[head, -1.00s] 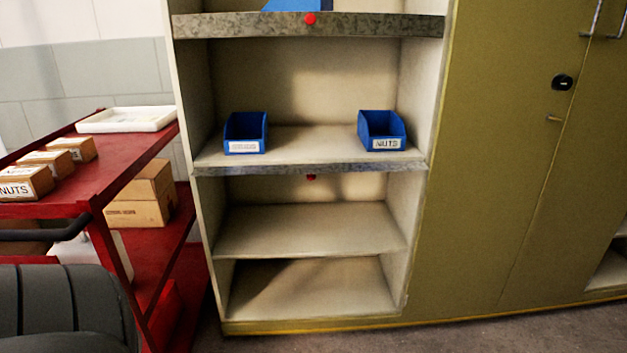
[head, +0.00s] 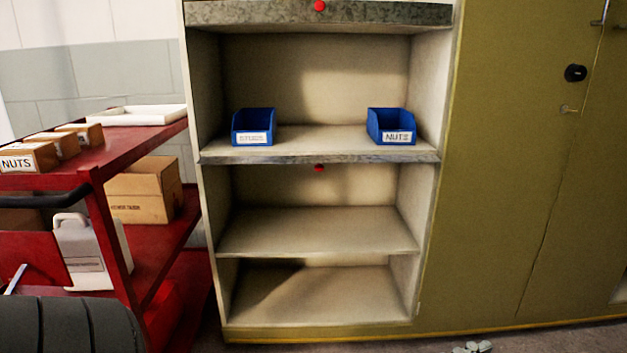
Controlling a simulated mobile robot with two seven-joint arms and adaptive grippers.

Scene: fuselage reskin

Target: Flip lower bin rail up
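The lower bin rail (head: 345,158) is a thin grey metal strip along the front edge of the middle shelf. It lies low, and the bins' fronts stand clear above it. A red knob (head: 319,168) sits just beneath it. Two blue bins stand on this shelf, one at left (head: 254,122) and one labelled NUTS at right (head: 390,124). A small grey part (head: 472,347) at the bottom edge looks like the tip of my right gripper, well below and right of the rail; its opening cannot be seen. My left gripper is out of view.
An upper rail (head: 400,14) with a red knob (head: 320,6) crosses the top. Two empty shelves lie below. Closed olive cabinet doors (head: 500,190) are at right. A red cart (head: 120,150) with boxes and a white tray (head: 137,115) stands at left.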

